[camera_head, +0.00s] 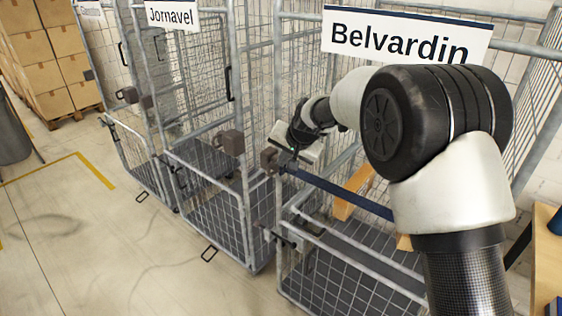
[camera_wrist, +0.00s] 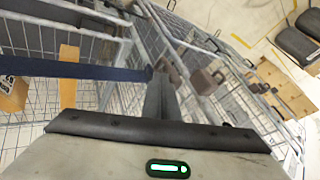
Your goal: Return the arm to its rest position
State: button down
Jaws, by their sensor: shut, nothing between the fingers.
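My arm reaches in from the right in the head view, over the front of the roll cage (camera_head: 345,255) marked Belvardin. My gripper (camera_head: 284,162) is at the cage's left front post, close above the left end of a dark blue bar (camera_head: 345,193). In the wrist view its dark fingers (camera_wrist: 160,97) are together, with nothing between them. The blue bar also shows in the wrist view (camera_wrist: 70,69), running in from the left towards the fingers. I cannot tell whether the fingers touch the bar or the post.
Wooden-coloured pieces (camera_head: 352,192) lie inside the Belvardin cage. The Jornavel cage (camera_head: 120,150) stands to the left. Stacked cartons (camera_head: 50,55) are at the far left. Open floor (camera_head: 110,245) lies in front of the cages.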

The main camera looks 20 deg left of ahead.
dwell(0.3)
jog(key=s+d+r+h, duration=0.1)
jog(key=s+d+r, duration=0.2)
jog(key=d+r, duration=0.35)
jog(key=s+d+r, duration=0.3)
jog(key=d, duration=0.6)
jog(key=s+d+r+h, duration=0.1)
jog(key=s+d+r, duration=0.2)
jog(key=d+r, duration=0.35)
jog(key=s+d+f+h, duration=0.3)
jog(key=s+d, duration=1.8)
jog(key=s, duration=0.2)
jog(key=shift+s+m+t, duration=0.3)
jog(key=shift+s, duration=0.1)
